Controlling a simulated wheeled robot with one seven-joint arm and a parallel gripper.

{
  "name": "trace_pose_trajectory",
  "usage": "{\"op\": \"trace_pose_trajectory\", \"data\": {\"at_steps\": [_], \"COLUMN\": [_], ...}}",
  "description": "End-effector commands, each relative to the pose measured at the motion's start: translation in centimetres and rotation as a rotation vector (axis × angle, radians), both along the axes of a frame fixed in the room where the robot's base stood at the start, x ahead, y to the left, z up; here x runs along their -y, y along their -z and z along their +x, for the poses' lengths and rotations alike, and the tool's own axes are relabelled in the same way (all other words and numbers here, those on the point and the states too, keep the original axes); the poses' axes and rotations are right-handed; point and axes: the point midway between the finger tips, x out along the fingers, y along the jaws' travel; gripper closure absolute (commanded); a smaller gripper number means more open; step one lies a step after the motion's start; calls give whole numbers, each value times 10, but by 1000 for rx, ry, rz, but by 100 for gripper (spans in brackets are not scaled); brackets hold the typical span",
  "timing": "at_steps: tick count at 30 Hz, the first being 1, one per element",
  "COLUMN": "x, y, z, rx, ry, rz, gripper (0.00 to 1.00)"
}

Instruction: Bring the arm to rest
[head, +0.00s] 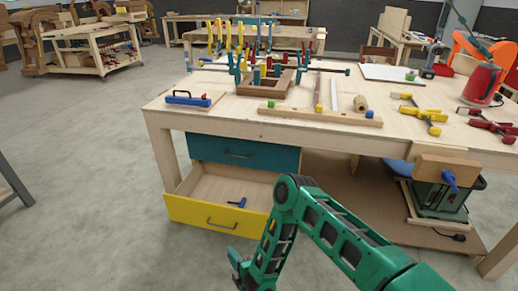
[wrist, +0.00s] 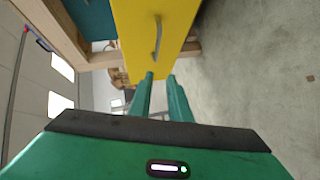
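My green arm (head: 345,240) bends down in front of the workbench in the head view. My gripper (head: 238,268) is low, at the bottom of the picture, in front of the yellow drawer front (head: 215,214). In the wrist view my two green fingers (wrist: 161,77) stand apart with nothing between them, so it is open. They point toward the yellow drawer front, which also shows in the wrist view (wrist: 135,25), with its dark handle (wrist: 157,38). I cannot tell the exact gap between fingertips and drawer.
The yellow drawer is pulled out, with a small blue item (head: 238,202) inside. The teal drawer (head: 243,153) above is shut. Clamps and tools lie on the wooden bench top (head: 220,112). A green machine (head: 440,200) sits under the bench. The floor (head: 80,170) at left is clear.

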Motion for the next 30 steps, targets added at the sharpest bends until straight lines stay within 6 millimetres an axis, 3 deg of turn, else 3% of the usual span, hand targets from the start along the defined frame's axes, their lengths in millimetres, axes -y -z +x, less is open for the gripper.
{"op": "trace_pose_trajectory", "data": {"at_steps": [8,12,18,24,30], "x": [38,76,141,216,295], "y": [-46,-79,-131,-187,-245], "z": [71,110,148,166,161], "rx": [-119,-208,-328,-445,-553], "ry": [82,159,297,465,655], "rz": [2,6,19,47,100], "gripper": [83,83,83,83,83]}}
